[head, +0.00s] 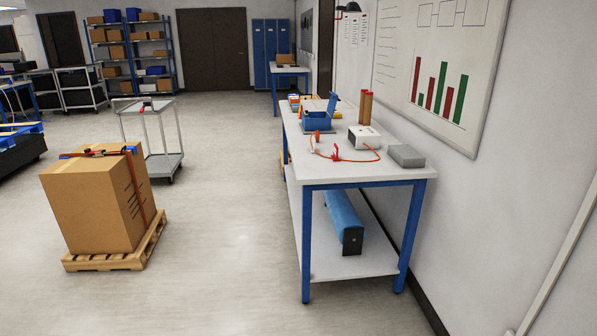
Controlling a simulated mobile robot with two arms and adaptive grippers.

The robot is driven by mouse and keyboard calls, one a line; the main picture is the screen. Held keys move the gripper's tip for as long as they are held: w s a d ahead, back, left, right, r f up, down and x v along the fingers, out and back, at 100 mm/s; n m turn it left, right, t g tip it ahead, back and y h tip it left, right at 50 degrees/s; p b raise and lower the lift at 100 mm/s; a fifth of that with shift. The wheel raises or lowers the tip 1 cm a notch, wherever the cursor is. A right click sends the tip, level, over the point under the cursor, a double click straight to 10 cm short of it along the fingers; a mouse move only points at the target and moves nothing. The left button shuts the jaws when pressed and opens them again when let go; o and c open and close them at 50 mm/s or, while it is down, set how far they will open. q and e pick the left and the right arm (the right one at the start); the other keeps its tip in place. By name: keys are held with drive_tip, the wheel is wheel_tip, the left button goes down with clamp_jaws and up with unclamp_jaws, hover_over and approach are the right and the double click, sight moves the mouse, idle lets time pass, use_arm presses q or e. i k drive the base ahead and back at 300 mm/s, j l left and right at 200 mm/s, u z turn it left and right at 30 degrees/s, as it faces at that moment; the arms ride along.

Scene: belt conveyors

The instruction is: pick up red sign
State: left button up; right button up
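I cannot make out a red sign for certain. Small red items lie on the workbench: one red piece (336,153) sits by a thin orange-red cord (371,153) near the bench's front. A small dark and red item (147,107) lies on top of the grey cart (165,159). A red strap (141,190) runs around a cardboard box (85,207). Neither of my grippers is in view.
The box stands on a wooden pallet (98,262). The floor (235,190) between is clear.

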sight(335, 158)
drive_tip(key=i+z, duration=0.15)
drive_tip(key=i, duration=0.3)
drive_tip(key=i+j+z, duration=0.15)
drive_tip(key=i, duration=0.25)
drive_tip(key=i+u, duration=0.15)
drive_tip(key=i, duration=0.3)
drive_tip(key=i+l+u, duration=0.1)
drive_tip(key=i, duration=0.4)
